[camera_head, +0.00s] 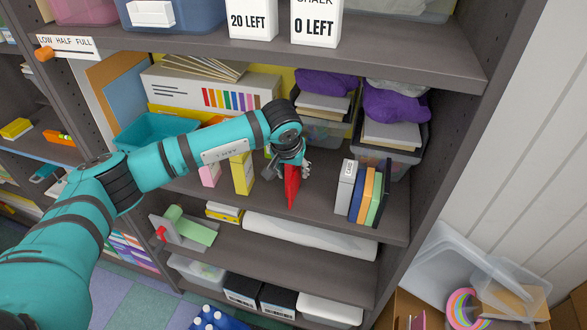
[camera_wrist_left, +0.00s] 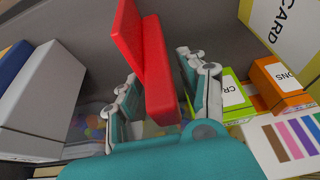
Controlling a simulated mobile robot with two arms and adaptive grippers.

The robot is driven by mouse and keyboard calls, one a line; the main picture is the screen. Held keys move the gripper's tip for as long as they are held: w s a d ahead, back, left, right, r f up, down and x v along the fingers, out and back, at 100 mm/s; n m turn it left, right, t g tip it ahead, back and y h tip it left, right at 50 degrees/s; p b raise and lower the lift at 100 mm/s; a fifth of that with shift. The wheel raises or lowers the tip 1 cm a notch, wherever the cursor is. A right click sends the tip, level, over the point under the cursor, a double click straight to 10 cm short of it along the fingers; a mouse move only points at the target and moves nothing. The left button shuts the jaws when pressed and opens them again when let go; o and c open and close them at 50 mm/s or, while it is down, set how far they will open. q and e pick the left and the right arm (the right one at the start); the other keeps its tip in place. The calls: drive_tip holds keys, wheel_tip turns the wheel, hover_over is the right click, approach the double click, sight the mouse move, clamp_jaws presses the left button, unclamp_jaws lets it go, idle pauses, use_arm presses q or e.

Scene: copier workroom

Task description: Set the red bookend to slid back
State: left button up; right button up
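The red bookend (camera_head: 291,188) stands on the middle shelf, in the gap between the yellow box and the row of upright books. My left gripper (camera_head: 297,165) reaches down over it from above and hides its upper part. In the left wrist view the red bookend (camera_wrist_left: 158,75) lies between the two fingers of my left gripper (camera_wrist_left: 162,82). The fingers are apart, with a narrow gap showing beside the bookend, so contact is not clear. My right gripper is not in view.
Upright books with a grey one (camera_head: 345,186) stand to the right. A yellow box (camera_head: 242,173) and a pink box (camera_head: 209,174) stand to the left. Bins with purple cloth (camera_head: 395,105) fill the back. The shelf above (camera_head: 430,55) overhangs.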

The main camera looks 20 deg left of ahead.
use_arm(q)
drive_tip(key=v, duration=1.2)
